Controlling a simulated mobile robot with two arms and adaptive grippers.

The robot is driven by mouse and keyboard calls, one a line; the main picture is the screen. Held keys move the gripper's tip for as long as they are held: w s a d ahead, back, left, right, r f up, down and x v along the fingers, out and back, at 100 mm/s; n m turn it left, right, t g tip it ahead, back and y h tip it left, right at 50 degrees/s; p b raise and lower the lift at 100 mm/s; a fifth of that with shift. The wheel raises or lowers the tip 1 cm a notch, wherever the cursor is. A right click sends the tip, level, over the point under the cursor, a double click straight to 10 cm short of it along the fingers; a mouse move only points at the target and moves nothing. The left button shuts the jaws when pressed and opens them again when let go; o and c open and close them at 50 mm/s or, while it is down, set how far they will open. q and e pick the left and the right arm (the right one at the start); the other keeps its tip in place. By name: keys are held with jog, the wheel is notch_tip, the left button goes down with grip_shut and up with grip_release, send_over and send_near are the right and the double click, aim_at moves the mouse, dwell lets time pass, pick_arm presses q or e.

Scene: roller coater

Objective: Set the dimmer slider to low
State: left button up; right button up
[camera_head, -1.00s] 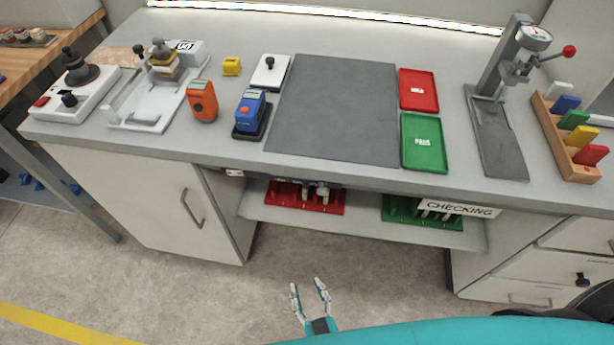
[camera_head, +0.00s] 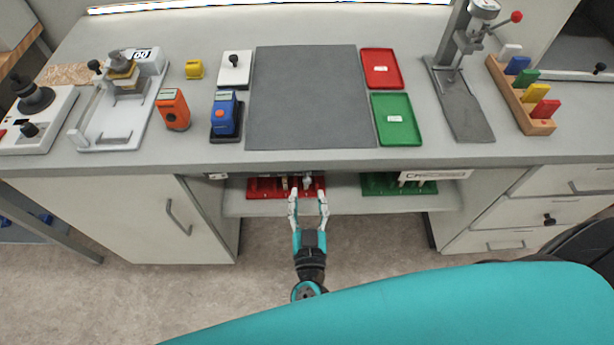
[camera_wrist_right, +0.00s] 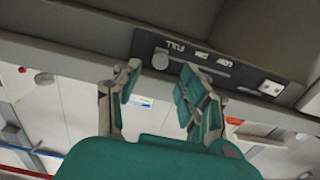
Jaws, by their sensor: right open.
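My right gripper (camera_head: 308,195) is open and empty at the front of the bench, its fingers pointing toward the red rack on the shelf below the top. In the right wrist view its fingers (camera_wrist_right: 160,78) are spread below a dark control panel (camera_wrist_right: 210,65). The knob lies just beyond the gap between the fingertips, apparently untouched. Small white labels above the slot are too blurred to read. My left gripper is not in view.
The bench top (camera_head: 190,150) overhangs a shelf with a red rack (camera_head: 265,188) and a green rack (camera_head: 380,184). A cabinet door (camera_head: 120,215) stands left and drawers (camera_head: 520,210) right. The floor in front is open. A white connector (camera_wrist_right: 270,88) sits on the panel's right.

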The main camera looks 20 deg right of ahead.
aim_at(307, 183)
jog(key=shift+x, duration=2.75)
grip_shut()
